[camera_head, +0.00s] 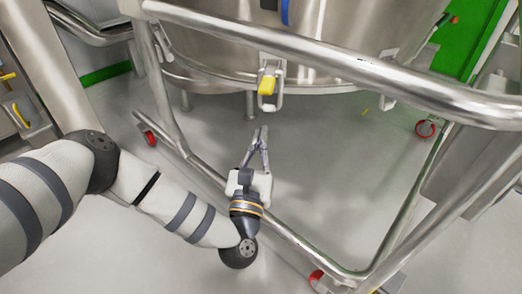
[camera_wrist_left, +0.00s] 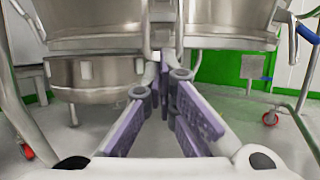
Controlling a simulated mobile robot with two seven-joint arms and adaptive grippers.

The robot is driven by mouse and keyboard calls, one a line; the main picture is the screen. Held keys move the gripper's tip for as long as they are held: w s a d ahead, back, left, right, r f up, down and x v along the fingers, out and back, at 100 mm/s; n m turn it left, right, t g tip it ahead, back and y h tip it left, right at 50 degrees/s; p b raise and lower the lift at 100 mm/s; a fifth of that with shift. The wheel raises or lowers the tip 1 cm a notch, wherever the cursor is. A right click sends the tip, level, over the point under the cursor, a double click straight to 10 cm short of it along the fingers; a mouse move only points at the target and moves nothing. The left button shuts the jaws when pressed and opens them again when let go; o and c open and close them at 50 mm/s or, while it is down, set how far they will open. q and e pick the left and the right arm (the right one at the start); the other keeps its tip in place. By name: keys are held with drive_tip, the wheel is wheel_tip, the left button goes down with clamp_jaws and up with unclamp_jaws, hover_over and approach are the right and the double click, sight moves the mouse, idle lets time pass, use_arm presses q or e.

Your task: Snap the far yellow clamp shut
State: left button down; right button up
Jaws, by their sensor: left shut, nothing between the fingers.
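A clamp with a yellow handle (camera_head: 267,84) sits on the near side of the steel vessel (camera_head: 215,82) in the head view, in a pale metal bracket. I cannot tell whether this is the far clamp, or if it is fully shut. My right gripper is out of view.
A steel tubular frame surrounds the vessel; its top rail (camera_head: 350,66) crosses above my left gripper and its lower rail (camera_head: 310,254) runs near my wrist. Red casters (camera_head: 425,129) stand at its corners. The grey floor (camera_head: 325,180) inside the frame is clear.

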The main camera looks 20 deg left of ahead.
sight(264, 107)
use_arm(q)
drive_tip(key=w+r, duration=0.2)
drive_tip(key=r, duration=0.1)
drive_tip(key=w+r, duration=0.2)
drive_tip(key=shift+w+a+r, duration=0.1)
drive_tip(key=shift+a+r, duration=0.15)
drive_tip(key=shift+a, duration=0.15)
drive_tip(key=shift+s+r+g+p, duration=0.2)
drive_tip(key=shift+r+g+p, duration=0.2)
drive_tip(key=shift+p, duration=0.25)
